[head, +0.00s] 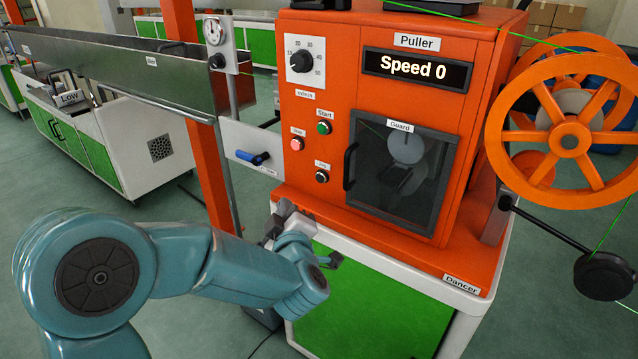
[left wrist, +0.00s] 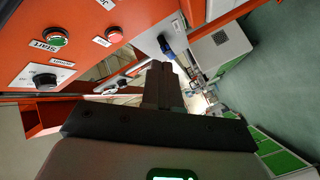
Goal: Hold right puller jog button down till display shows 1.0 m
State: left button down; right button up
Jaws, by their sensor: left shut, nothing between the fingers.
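The orange puller (head: 462,130) has a display (head: 417,69) reading "Speed 0". The small dark jog button (head: 322,176) sits low on its front panel, below the red stop button (head: 297,144) and the green start button (head: 324,128). In the left wrist view the start button (left wrist: 56,39) and stop button (left wrist: 116,34) show; the jog label is cut by the top edge and its button is out of frame. My left gripper (head: 284,212) is below and left of the jog button, apart from it. Its fingers (left wrist: 158,70) are shut and empty. My right gripper is not in view.
A dark guard window (head: 400,170) with a handle is right of the buttons. A blue-handled valve (head: 253,158) sticks out at their left. A speed knob (head: 300,61) is above. Orange spoked wheels (head: 567,142) and a dancer arm are at the right. Open floor lies left.

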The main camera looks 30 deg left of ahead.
aim_at(320, 178)
pick_arm(q)
jog(key=w+p, duration=0.2)
jog(key=w, duration=0.6)
jog(key=shift+w+d, duration=0.3)
jog(key=shift+w, duration=0.1)
jog(key=shift+w, duration=0.1)
dwell(1.8)
jog(key=shift+w, duration=0.3)
dwell(0.3)
